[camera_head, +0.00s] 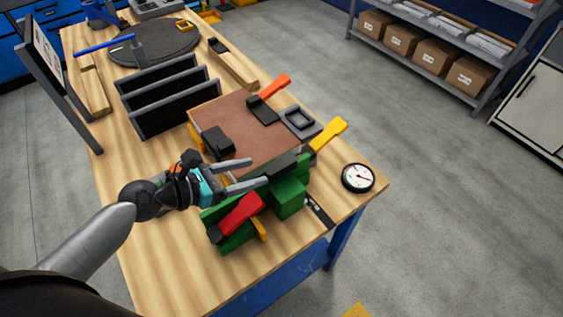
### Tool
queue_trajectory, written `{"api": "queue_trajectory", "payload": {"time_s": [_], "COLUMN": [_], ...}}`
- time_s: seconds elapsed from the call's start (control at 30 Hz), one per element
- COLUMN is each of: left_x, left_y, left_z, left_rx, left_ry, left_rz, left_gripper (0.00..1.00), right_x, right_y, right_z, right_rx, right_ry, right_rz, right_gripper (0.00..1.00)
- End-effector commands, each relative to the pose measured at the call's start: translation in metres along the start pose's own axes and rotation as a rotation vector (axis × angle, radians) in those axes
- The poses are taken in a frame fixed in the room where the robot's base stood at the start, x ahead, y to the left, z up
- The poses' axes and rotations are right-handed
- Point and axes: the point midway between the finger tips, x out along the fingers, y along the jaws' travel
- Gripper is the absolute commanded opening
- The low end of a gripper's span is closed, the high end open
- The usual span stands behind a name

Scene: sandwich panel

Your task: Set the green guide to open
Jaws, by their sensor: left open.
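The green guide (289,199) is a set of green blocks along the near edge of a brown panel (245,128) on the workbench. A red handle (238,213) lies over its near left part, and a small yellow-orange piece sticks out below. A dark bar crosses its top near the panel. My left gripper (257,172) is open, its two grey fingers pointing right over the panel's near edge and the guide's upper left side. The fingers hide part of both. I cannot tell whether they touch the guide. My right gripper is not in view.
A yellow handle (329,134) and an orange handle (275,87) stand out at the panel's right and far sides. A round gauge (358,178) lies near the bench's right corner. A black slotted rack (170,100) stands behind the panel. The bench's near left is bare.

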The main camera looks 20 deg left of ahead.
Motion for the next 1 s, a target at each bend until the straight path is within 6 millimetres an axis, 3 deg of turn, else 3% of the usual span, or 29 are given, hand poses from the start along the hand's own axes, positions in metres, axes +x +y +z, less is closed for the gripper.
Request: {"api": "queue_trajectory", "payload": {"time_s": [0.5,0.7,1.0], "left_x": [0.077,0.091,0.092], "left_y": [0.0,0.0,0.0], "left_z": [0.0,0.0,0.0], "left_rx": [0.0,0.001,0.001], "left_ry": [-0.001,-0.001,0.001], "left_rz": [0.0,-0.001,-0.001], "left_gripper": [0.6,0.6,0.6], "right_x": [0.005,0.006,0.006], "right_y": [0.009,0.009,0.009], "right_z": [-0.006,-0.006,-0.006], "right_rx": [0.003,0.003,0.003], "right_ry": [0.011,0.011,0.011], "right_rz": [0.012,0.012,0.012], "right_gripper": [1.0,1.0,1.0]}}
